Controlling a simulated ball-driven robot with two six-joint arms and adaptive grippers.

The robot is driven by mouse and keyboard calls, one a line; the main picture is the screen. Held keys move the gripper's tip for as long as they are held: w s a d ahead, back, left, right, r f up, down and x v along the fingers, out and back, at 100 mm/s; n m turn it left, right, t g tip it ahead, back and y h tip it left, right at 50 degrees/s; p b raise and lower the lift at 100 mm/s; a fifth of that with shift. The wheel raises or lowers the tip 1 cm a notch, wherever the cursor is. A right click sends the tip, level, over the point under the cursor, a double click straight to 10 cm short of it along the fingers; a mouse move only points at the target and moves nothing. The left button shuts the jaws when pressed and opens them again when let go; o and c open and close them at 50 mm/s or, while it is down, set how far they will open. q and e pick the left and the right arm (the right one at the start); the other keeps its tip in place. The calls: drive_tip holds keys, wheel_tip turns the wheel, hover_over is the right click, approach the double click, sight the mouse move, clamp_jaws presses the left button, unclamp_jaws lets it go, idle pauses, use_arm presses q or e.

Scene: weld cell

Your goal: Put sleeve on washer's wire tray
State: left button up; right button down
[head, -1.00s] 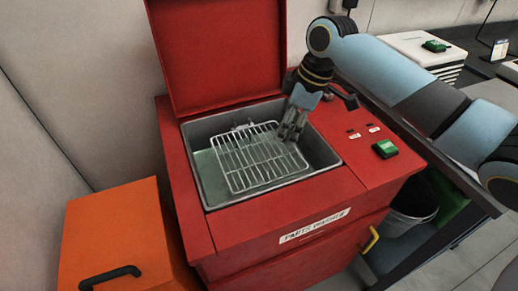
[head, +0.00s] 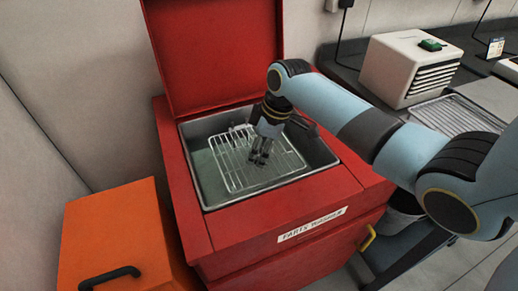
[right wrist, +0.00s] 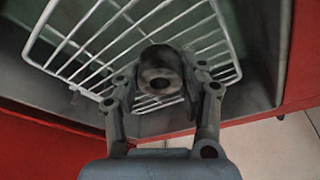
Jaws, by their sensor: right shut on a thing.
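The parts washer (head: 290,205) is a red cabinet with its lid raised and a grey basin inside. Its white wire tray (head: 236,177) sits in the basin and also shows in the right wrist view (right wrist: 85,50). My right gripper (head: 259,160) points down over the middle-right of the tray. In the right wrist view, my right gripper (right wrist: 160,95) is shut on a dark grey sleeve (right wrist: 158,75) with a round bore. The wires show behind the sleeve; I cannot tell whether it touches them. The sleeve is hard to make out in the head view. My left gripper is not in view.
The basin's rim (head: 196,190) surrounds the tray, and the raised red lid (head: 215,50) stands behind it. An orange cabinet (head: 115,235) is at the left. A white vented box (head: 405,70) and a wire rack (head: 455,115) are at the right.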

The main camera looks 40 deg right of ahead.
drive_tip(key=c, duration=0.7)
unclamp_jaws()
drive_tip(key=shift+f, duration=0.1)
drive_tip(key=shift+c, duration=0.2)
drive_tip(key=v, duration=1.2)
